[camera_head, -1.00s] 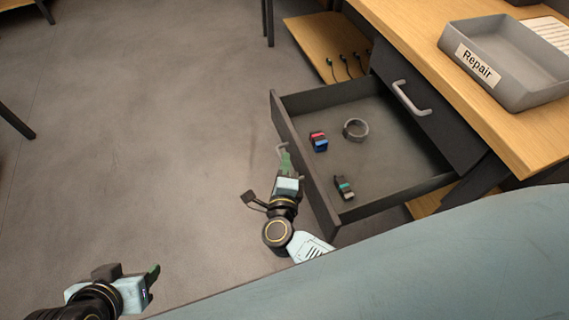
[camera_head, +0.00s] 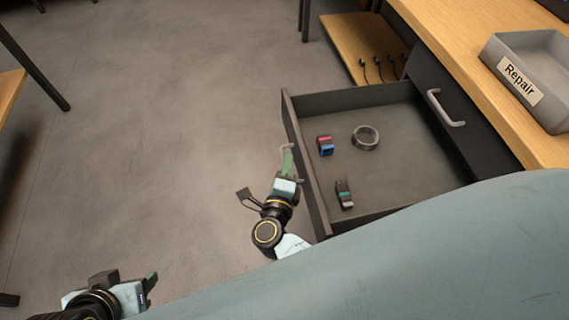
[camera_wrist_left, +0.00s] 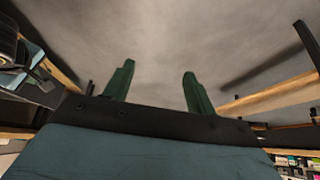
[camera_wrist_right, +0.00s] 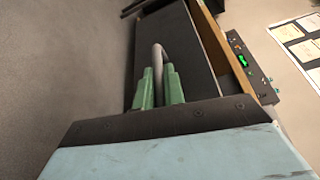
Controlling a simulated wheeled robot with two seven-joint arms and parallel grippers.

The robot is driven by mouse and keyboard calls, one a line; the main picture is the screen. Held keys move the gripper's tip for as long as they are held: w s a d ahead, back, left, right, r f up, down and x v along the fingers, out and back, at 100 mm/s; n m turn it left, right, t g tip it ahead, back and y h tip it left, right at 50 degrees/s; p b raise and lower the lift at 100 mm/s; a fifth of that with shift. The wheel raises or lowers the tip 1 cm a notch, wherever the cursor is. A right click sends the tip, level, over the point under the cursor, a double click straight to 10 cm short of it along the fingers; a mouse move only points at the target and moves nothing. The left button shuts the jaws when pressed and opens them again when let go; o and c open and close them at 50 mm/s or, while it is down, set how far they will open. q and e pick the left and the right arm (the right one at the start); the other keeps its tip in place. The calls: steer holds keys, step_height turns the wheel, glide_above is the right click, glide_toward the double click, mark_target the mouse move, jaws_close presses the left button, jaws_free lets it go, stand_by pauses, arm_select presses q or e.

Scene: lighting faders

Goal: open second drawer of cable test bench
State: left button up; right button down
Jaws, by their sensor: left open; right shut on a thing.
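The second drawer (camera_head: 385,108) of the bench is pulled well out, below a closed upper drawer (camera_head: 462,130) with a light grey handle (camera_head: 446,108). My right gripper (camera_head: 287,165) is at the open drawer's front. In the right wrist view its green fingers (camera_wrist_right: 158,88) are shut on that drawer's grey handle (camera_wrist_right: 158,58). The open drawer holds a grey ring (camera_head: 365,138), a red and blue block (camera_head: 325,146) and a dark item with a teal band (camera_head: 344,194). My left gripper (camera_wrist_left: 155,92) is open and empty, away from the bench.
A grey bin labelled Repair (camera_head: 530,75) stands on the wooden bench top (camera_head: 480,60). A low wooden shelf (camera_head: 350,50) with several cable ends is behind the drawer. Another table (camera_head: 8,90) stands at the left edge. The floor between is clear.

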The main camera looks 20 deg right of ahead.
steer(key=c, duration=1.5)
jaws_free()
arm_select(q)
steer(key=shift+w+r, duration=0.2)
steer(key=shift+w, duration=0.1)
arm_select(e)
steer(key=shift+s+a, duration=0.1)
arm_select(q)
steer(key=s+f, duration=0.1)
steer(key=s+a+f+g+p, duration=0.1)
steer(key=s+g, duration=0.1)
steer(key=shift+s+a+f+y, duration=0.2)
steer(key=shift+a+f+y, duration=0.1)
steer(key=shift+f, duration=0.1)
arm_select(e)
steer(key=v, duration=0.7)
steer(key=shift+s, duration=0.1)
